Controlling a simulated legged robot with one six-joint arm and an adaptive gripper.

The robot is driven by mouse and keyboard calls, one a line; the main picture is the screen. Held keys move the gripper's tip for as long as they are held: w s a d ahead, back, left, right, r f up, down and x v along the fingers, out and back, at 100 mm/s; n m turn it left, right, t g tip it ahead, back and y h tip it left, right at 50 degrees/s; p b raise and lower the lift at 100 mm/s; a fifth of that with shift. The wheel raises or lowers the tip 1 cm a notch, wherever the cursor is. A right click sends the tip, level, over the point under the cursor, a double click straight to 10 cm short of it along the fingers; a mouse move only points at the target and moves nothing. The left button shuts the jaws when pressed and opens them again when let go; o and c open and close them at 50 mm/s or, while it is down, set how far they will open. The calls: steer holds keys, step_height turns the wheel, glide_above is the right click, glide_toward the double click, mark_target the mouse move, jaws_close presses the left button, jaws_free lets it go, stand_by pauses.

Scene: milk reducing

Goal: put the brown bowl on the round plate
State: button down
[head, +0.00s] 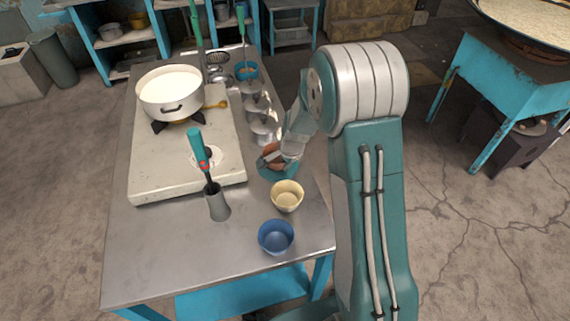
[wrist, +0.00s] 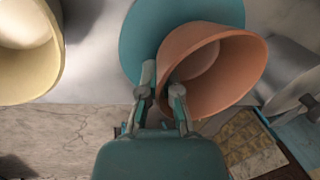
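The brown bowl (head: 271,153) is at the right edge of the metal table; in the wrist view the brown bowl (wrist: 232,78) looks tilted. A round teal plate (head: 283,172) lies beneath it, partly hidden; the plate (wrist: 145,38) also shows behind the bowl in the wrist view. The bowl overlaps the plate off its centre, and I cannot tell whether they touch. My gripper (head: 288,153) is at the bowl's near side. In the wrist view my gripper (wrist: 164,84) has its fingers close together, one on each side of the bowl's wall, and appears shut on it.
A cream bowl (head: 287,196) and a blue bowl (head: 276,237) stand near the plate. Lidded metal pots (head: 264,130) stand behind it. A stove (head: 150,165) with a white pot (head: 171,95) and a utensil holder (head: 217,205) are to the left. The front left table surface is clear.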

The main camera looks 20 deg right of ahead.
steer(key=c, duration=0.8)
jaws_free()
steer(key=shift+f, duration=0.1)
steer(key=s+r+n+t, duration=0.1)
steer(key=s+r+n, duration=0.1)
steer(key=s+r, duration=0.45)
steer(key=s+a+r+n, duration=0.1)
steer(key=s+r+n, duration=0.15)
steer(key=r, duration=0.65)
steer(key=s+r+n+t, duration=0.1)
steer(key=s+r+n, duration=0.1)
steer(key=s+r, duration=0.45)
steer(key=s+r+n, duration=0.2)
steer(key=s+n, duration=0.1)
steer(key=s, duration=0.3)
steer(key=s+r+n+t+h, duration=0.1)
steer(key=s+r+n, duration=0.2)
steer(key=s, duration=0.3)
steer(key=shift+s+a+n, duration=0.2)
steer(key=shift+a+n, duration=0.15)
steer(key=shift+n, duration=0.2)
